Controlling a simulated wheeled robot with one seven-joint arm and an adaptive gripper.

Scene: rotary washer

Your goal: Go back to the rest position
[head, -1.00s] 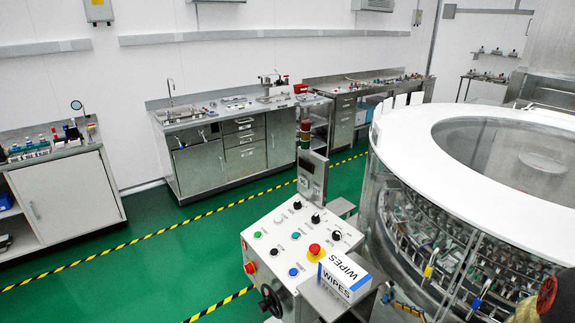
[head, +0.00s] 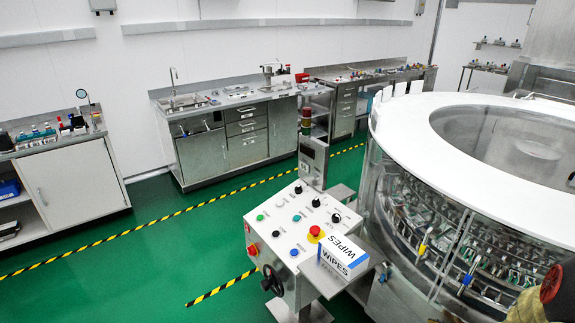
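My gripper is not in the head view, so its opening and anything in it are hidden. The large round washer (head: 400,130) fills the right side, with a white ring-shaped top and clear sides. Several small items show behind the clear sides. The grey control panel (head: 290,222) stands in front of it, with knobs, coloured buttons and a red emergency stop. A white and blue box of wipes (head: 343,262) rests at the panel's right edge.
A red and black part (head: 551,283) shows at the lower right; I cannot tell what it belongs to. Steel benches (head: 225,140) and a white cabinet (head: 75,187) line the back wall. The green floor (head: 140,270) is clear at the left, with yellow-black striped tape.

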